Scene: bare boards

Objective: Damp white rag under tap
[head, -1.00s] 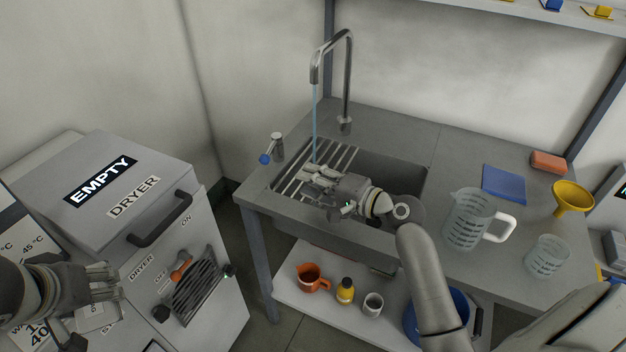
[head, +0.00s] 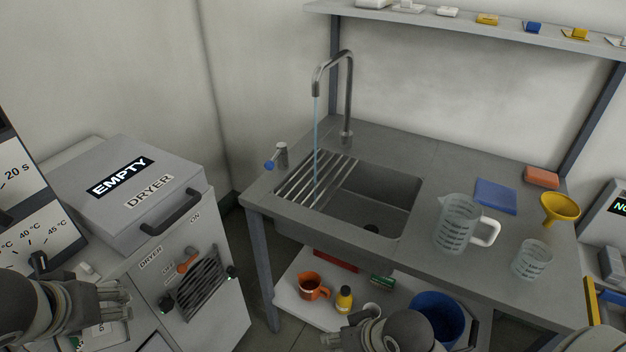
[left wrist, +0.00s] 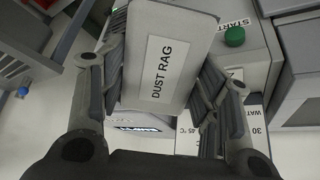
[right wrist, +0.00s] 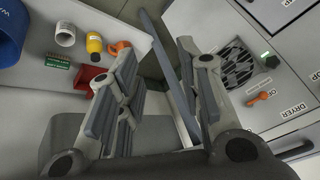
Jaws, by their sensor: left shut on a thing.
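The tap (head: 348,95) stands behind the sink, and a thin blue stream of water (head: 315,140) falls from it onto the slatted rack (head: 318,180) at the sink's left. My left gripper (head: 118,298) is low at the left, in front of the dryer. It is shut on a pale grey piece labelled DUST RAG (left wrist: 165,70), which shows between the fingers in the left wrist view. My right gripper (right wrist: 160,85) is open with nothing seen between its fingers; its wrist shows at the bottom of the head view. No separate white rag can be made out in the sink.
The tap's blue-tipped handle (head: 277,158) is left of the sink. A large measuring jug (head: 458,225), a blue cloth (head: 495,196) and a yellow funnel (head: 560,208) stand to the right. The dryer (head: 130,195) is at the left. A lower shelf holds an orange jug (head: 311,286).

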